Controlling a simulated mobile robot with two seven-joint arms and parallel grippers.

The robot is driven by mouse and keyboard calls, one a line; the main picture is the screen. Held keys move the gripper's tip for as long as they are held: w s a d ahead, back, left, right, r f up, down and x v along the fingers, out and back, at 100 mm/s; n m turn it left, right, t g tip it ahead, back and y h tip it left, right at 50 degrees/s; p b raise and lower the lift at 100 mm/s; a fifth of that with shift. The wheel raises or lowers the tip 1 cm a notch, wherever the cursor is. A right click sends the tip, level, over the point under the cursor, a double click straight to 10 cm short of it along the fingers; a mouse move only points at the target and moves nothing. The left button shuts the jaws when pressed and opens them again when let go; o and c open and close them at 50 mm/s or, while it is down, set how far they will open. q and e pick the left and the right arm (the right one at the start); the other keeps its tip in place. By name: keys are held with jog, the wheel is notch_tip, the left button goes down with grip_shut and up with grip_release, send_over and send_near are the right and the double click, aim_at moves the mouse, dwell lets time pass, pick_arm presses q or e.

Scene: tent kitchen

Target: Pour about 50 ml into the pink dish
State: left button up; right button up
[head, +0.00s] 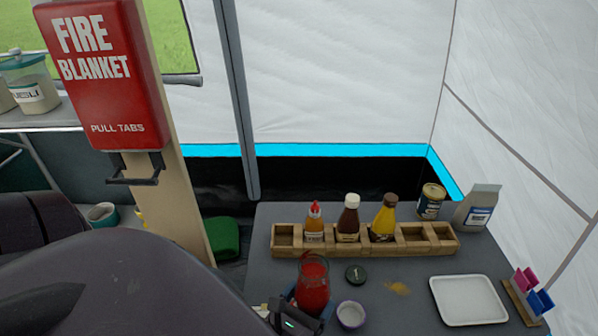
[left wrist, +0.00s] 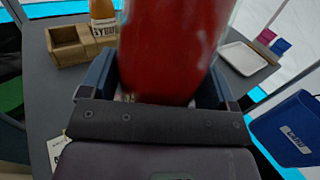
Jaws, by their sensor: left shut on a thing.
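My left gripper (head: 305,309) is shut on a clear glass jar of red sauce (head: 313,287) near the table's front edge. The jar looks about upright in the head view, with no lid on it and clear glass above the red. In the left wrist view the red jar (left wrist: 170,45) fills the space between the fingers, and its top is out of the picture. A small round pale dish (head: 351,315), whitish with a faint pink-lilac tint, stands just right of the jar. It is not seen in the left wrist view. My right gripper is not in view.
A dark lid (head: 355,274) lies behind the dish. A wooden rack (head: 283,240) with several sauce bottles stands further back. A brownish spill (head: 398,288) marks the table right of the lid. A white tray (head: 468,300) and a wooden holder (head: 522,304) with coloured clips sit at right.

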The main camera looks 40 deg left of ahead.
aim_at(305, 290)
pick_arm(q)
jog(key=shift+r+p, duration=1.2)
jog(key=shift+r, duration=0.35)
notch_tip(305, 290, up, 2)
jog(key=shift+r, duration=1.05)
jog(key=shift+s, duration=0.1)
